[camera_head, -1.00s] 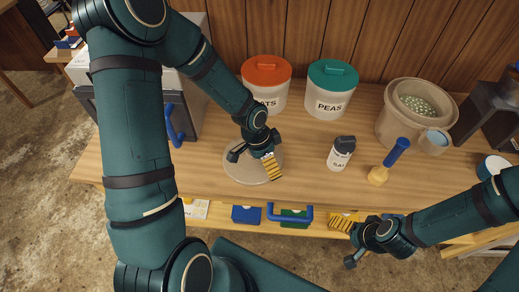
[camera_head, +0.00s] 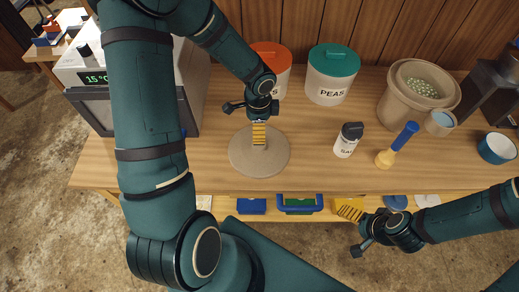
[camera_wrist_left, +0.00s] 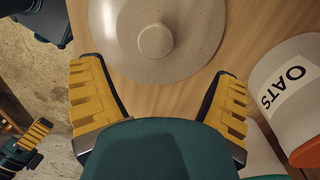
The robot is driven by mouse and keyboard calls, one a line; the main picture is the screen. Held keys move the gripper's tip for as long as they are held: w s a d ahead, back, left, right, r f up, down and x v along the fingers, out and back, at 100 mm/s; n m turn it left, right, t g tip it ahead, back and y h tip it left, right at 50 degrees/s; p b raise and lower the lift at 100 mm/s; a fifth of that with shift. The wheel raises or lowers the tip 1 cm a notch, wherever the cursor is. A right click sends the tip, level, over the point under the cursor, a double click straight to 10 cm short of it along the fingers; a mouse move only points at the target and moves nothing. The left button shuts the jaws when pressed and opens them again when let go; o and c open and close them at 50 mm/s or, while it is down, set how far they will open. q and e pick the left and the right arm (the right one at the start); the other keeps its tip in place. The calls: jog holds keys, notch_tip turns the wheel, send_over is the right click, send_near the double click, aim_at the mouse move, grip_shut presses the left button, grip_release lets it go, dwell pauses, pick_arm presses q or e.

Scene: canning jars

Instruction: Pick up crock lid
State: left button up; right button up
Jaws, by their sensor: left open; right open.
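The crock lid (camera_head: 250,163) is a flat, round, speckled beige disc lying on the wooden worktop. In the left wrist view the lid (camera_wrist_left: 125,45) has a round raised knob at its middle and is partly cut off by the top edge. My left gripper (camera_head: 259,140) is over the back part of the lid, its yellow fingers hiding the knob in the head view. In the left wrist view the left gripper (camera_wrist_left: 157,85) is open and empty, its fingers apart on either side of the lid's near edge. My right gripper (camera_head: 347,210) is open at the worktop's front edge, away from the lid.
Behind stand an orange-lidded oats canister (camera_head: 275,62) and a green-lidded peas canister (camera_head: 330,88). A beige crock (camera_head: 397,110), salt shaker (camera_head: 346,143) and blue-handled yellow tool (camera_head: 393,150) stand right. An oven-like appliance (camera_head: 135,108) is at left. Bins show below the front edge.

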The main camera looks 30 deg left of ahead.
aim_at(259, 147)
pick_arm(q)
notch_tip(259, 147, down, 3)
jog(key=shift+s+d+f+b, duration=0.1)
jog(key=shift+f+b, duration=0.3)
jog(key=shift+f, duration=0.95)
jog(key=shift+s+d+f+b, duration=0.1)
jog(key=shift+f+b, duration=0.3)
jog(key=shift+f, duration=0.9)
jog(key=c, duration=1.4)
